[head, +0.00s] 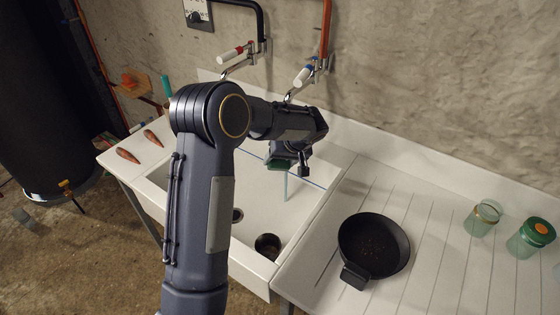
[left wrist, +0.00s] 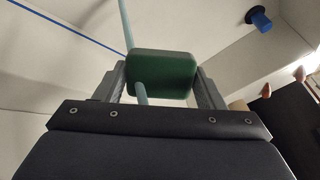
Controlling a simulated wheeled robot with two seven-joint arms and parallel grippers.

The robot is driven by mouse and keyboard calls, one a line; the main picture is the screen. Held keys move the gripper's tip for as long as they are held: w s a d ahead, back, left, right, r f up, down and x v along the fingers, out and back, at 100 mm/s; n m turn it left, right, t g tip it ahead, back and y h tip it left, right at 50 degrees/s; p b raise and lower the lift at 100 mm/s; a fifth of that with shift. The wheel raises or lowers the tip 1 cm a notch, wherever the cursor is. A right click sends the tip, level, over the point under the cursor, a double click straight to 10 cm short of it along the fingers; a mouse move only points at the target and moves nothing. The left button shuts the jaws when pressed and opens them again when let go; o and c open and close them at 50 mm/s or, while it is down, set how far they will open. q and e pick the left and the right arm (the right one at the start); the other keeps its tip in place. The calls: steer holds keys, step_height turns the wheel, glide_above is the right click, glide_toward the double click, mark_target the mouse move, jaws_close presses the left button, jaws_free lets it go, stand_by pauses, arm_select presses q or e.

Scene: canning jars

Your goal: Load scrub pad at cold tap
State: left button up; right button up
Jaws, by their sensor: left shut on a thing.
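The green scrub pad (left wrist: 165,72) is between the two fingers of my left gripper (left wrist: 162,82) in the left wrist view. The gripper is shut on it. In the head view my left gripper (head: 290,160) is over the white sink (head: 255,199), below the cold tap (head: 304,75) with the blue-marked handle. Only a small green part of the pad (head: 279,165) shows there. A thin pale-blue stream (head: 285,187) runs down below the gripper. In the left wrist view the stream (left wrist: 139,92) meets the pad near its left side. My right gripper is out of view.
A red-handled tap (head: 232,55) is left of the cold tap. A dark pan (head: 374,246) and two glass jars (head: 483,218) (head: 531,237) stand on the drainboard. Two reddish cone-shaped things (head: 127,155) (head: 152,136) lie on the left ledge. A dark round thing (head: 267,246) is in the sink.

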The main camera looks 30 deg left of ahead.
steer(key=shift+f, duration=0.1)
arm_select(q)
steer(key=shift+s+f+b, duration=0.1)
steer(key=shift+s+b, duration=0.45)
steer(key=shift+s, duration=0.05)
steer(key=s+b, duration=0.3)
steer(key=s, duration=0.3)
steer(key=shift+s+a+b, duration=0.25)
steer(key=shift+s+b, duration=0.05)
steer(key=shift+s, duration=0.1)
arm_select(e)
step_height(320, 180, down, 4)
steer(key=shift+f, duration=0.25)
arm_select(q)
steer(key=s+r, duration=0.4)
steer(key=s, duration=0.1)
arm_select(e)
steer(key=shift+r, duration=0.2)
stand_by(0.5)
arm_select(q)
steer(key=shift+a+r, duration=0.1)
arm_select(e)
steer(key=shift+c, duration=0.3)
